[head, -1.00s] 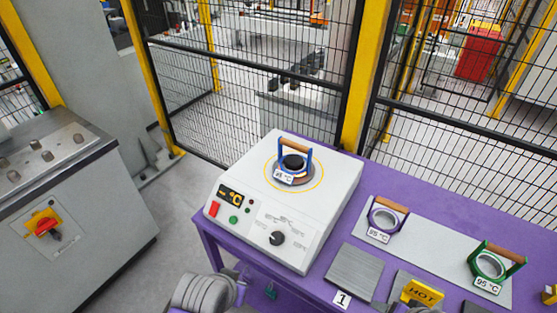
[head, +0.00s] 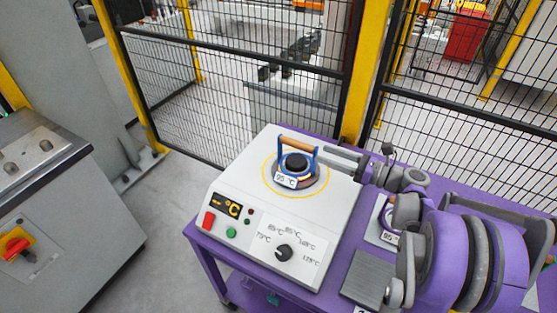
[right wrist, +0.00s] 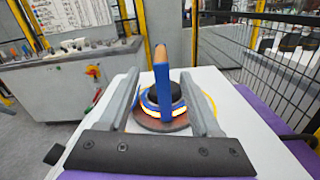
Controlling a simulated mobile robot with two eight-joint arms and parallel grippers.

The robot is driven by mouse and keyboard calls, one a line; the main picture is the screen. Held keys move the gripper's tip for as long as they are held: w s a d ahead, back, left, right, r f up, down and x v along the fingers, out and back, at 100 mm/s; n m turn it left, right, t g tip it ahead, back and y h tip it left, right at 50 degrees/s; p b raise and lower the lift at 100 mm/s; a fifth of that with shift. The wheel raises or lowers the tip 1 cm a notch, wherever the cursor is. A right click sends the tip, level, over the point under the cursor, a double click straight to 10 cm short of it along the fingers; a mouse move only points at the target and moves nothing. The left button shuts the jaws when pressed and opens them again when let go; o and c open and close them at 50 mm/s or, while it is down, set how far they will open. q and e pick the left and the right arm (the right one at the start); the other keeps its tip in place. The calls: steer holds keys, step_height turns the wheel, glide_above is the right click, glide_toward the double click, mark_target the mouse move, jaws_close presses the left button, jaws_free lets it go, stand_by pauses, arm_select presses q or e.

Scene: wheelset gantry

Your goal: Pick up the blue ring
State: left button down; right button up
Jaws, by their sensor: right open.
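The blue ring (head: 284,160) sits on the round plate of the white heater (head: 335,197). It has an upright blue frame with a brown wooden handle on top, a dark centre and a white temperature label. My right gripper (head: 332,156) comes in from the right in the head view, with its fingertips close to the right side of the handle. In the right wrist view, the open fingers (right wrist: 160,76) stand apart on either side of the blue ring's handle (right wrist: 161,66), seen end-on. I cannot tell whether they touch it. My left gripper is not in view.
The heater stands on a purple table (head: 205,240). A purple ring (head: 386,214) is partly hidden by my right arm. A grey metal block (head: 362,277) lies in front. Black mesh fencing (head: 190,100) with yellow posts rises behind. A grey cabinet (head: 70,220) stands at left.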

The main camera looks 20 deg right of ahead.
mark_target(317, 152)
steer(key=x, duration=0.4)
steer(key=p+x, duration=0.1)
steer(key=x, duration=0.5)
steer(key=shift+w+d+p, duration=0.1)
steer(key=shift+d+p, duration=0.05)
steer(key=shift+p, duration=0.15)
steer(key=shift+c, duration=0.7)
jaws_close()
